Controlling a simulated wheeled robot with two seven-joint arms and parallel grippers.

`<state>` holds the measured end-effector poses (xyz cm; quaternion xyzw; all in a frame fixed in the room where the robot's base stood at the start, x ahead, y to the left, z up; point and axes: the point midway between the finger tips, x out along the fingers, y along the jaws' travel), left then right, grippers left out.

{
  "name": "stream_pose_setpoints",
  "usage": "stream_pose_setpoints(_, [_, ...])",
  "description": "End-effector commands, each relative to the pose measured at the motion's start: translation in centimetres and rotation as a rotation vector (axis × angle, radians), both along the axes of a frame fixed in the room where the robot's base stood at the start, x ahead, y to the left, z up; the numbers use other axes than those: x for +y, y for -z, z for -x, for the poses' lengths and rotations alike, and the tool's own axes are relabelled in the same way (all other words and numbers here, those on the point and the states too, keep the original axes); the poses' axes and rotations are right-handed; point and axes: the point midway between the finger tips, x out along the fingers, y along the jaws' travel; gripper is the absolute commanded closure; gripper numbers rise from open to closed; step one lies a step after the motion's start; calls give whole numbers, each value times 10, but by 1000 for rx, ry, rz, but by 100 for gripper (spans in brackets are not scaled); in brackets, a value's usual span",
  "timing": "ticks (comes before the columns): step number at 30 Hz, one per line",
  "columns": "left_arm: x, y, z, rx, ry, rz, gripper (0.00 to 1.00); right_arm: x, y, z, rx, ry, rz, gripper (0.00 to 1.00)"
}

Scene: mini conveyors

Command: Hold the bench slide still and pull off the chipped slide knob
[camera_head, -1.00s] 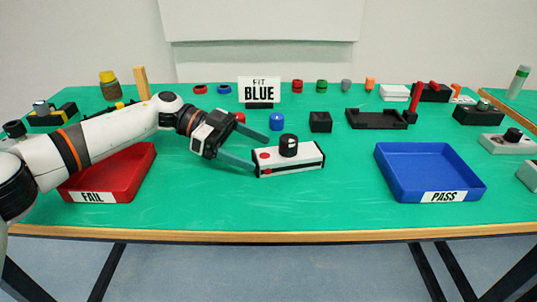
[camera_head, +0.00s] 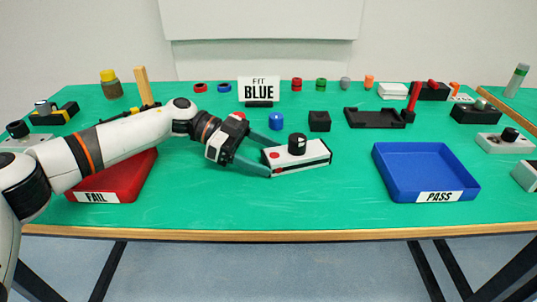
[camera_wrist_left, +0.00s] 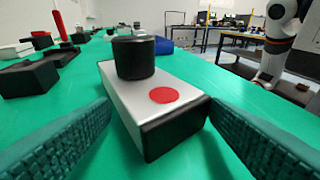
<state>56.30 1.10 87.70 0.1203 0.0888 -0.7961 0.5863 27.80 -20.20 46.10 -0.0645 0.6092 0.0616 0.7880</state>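The bench slide (camera_head: 310,157) is a white block with black ends and a red dot on top, lying on the green bench mat. A black round knob (camera_head: 297,142) with a pale mark stands upright on it; the wrist view also shows this knob (camera_wrist_left: 134,58). My left gripper (camera_head: 277,160) is open at the slide's left end. In the left wrist view, its teal fingers (camera_wrist_left: 158,112) lie on either side of the slide's near black end (camera_wrist_left: 175,130). I cannot tell whether either finger touches it. My right gripper is not in view.
A red FAIL tray (camera_head: 118,190) lies under my left arm; a blue PASS tray (camera_head: 380,180) lies to the right. Behind the slide are a blue knob (camera_head: 277,121), a black block (camera_head: 319,121) and a FIT BLUE sign (camera_head: 259,90). The mat in front is clear.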

Motion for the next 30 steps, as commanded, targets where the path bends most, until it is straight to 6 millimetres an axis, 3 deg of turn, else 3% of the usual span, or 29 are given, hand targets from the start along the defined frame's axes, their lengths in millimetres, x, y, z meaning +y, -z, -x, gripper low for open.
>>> stream_pose_setpoints(3, [0, 0, -1, -1, -2, 0, 48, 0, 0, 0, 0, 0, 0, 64])
stream_pose_setpoints(6, [0, 0, 0, -1, -2, 0, 50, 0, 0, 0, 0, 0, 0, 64])
stream_pose_setpoints(30, [0, 1, 0, 0, 1, 0, 50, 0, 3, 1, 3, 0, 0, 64])
